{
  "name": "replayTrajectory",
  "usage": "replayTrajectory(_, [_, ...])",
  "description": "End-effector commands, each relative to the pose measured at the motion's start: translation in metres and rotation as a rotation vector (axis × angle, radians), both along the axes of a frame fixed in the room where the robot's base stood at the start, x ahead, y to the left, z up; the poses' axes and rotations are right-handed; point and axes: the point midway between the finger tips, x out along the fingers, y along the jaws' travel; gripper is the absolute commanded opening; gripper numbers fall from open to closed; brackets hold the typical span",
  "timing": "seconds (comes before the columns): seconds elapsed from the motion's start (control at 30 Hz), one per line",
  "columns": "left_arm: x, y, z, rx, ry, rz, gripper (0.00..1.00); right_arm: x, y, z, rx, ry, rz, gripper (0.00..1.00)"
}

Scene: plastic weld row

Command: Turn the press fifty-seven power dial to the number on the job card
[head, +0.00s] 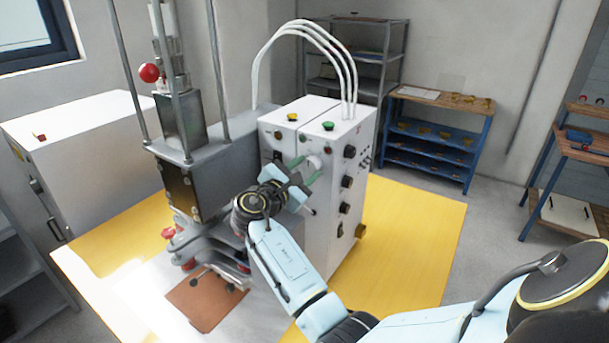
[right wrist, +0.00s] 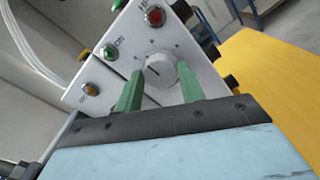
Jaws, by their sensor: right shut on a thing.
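My left gripper is not in view.
The control box (head: 328,220) stands beside the grey press (head: 205,165), with buttons and black knobs close to the dial. White cables (head: 345,65) arch above it. A blue shelf (head: 430,135) stands behind. The yellow floor (head: 420,235) to the right is clear.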

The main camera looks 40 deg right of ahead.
Motion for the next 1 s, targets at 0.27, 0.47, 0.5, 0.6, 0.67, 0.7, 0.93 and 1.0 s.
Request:
replayTrajectory(0.27, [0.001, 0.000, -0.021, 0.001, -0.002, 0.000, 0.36, 0.000, 0.000, -0.003, 0.071, -0.240, 0.000, 0.16])
replayTrajectory(0.47, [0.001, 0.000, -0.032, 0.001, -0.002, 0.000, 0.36, -0.001, 0.000, -0.003, 0.110, -0.372, -0.001, 0.16])
replayTrajectory(0.5, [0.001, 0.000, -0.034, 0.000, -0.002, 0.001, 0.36, -0.001, 0.000, -0.003, 0.116, -0.394, -0.001, 0.16])
replayTrajectory(0.6, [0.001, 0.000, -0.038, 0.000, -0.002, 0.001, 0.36, 0.000, 0.000, -0.003, 0.130, -0.439, -0.001, 0.16])
replayTrajectory(0.67, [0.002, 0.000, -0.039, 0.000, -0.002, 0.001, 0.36, -0.001, 0.000, -0.003, 0.136, -0.460, -0.001, 0.16])
replayTrajectory(0.7, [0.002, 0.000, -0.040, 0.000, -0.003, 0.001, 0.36, 0.000, 0.000, -0.003, 0.140, -0.473, -0.001, 0.16])
replayTrajectory(0.93, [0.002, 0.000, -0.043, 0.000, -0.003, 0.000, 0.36, -0.001, 0.000, -0.002, 0.151, -0.511, -0.001, 0.16])
replayTrajectory(1.0, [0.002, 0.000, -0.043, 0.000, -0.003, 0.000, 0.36, 0.000, 0.000, -0.002, 0.152, -0.515, -0.001, 0.16])
